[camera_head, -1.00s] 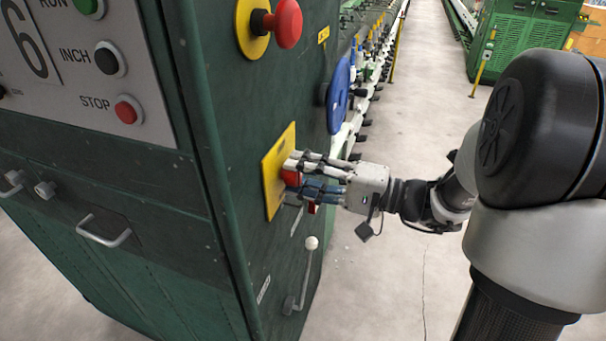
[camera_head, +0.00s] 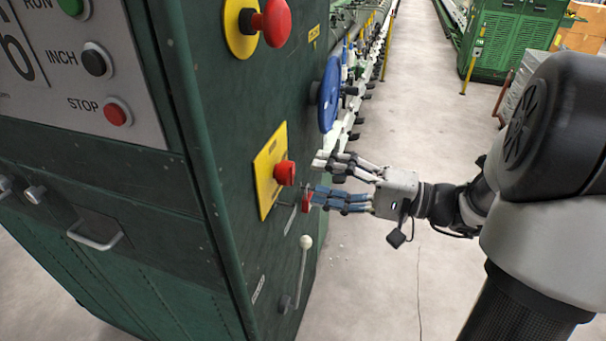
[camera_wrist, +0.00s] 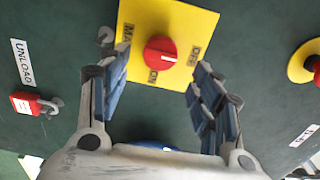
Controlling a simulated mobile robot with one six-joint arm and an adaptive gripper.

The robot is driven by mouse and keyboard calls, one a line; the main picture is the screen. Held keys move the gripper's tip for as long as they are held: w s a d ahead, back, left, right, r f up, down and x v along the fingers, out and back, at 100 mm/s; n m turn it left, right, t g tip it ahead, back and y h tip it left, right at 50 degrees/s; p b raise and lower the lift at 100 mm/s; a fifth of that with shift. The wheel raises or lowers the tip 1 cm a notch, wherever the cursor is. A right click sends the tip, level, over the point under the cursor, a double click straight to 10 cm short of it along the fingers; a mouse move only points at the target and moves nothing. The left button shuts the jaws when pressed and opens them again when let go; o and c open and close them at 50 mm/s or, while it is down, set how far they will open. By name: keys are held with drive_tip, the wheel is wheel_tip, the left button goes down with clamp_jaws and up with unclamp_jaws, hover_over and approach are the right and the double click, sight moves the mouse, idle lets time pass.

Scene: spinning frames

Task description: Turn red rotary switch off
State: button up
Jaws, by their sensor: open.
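The red rotary switch (camera_head: 285,173) sits on a yellow plate (camera_head: 268,188) on the dark green side of the machine. In the wrist view the switch (camera_wrist: 160,54) is round, with a short pale mark on its right part. The plate (camera_wrist: 188,22) reads MAIN, ON and OFF; ON is below the knob and OFF to its right. I cannot tell surely which word the mark points at. My gripper (camera_head: 318,178) is open and empty, just right of the switch and apart from it. In the wrist view its fingers (camera_wrist: 160,72) stand either side of the knob.
A red padlock (camera_head: 306,203) hangs below the switch, close to the lower finger. A white-knobbed lever (camera_head: 305,242) is below. A red mushroom button (camera_head: 276,22) and a blue handwheel (camera_head: 329,95) are above. Open floor lies right of the machine.

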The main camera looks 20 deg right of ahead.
drive_tip(key=v, duration=0.6)
drive_tip(key=shift+a, duration=0.1)
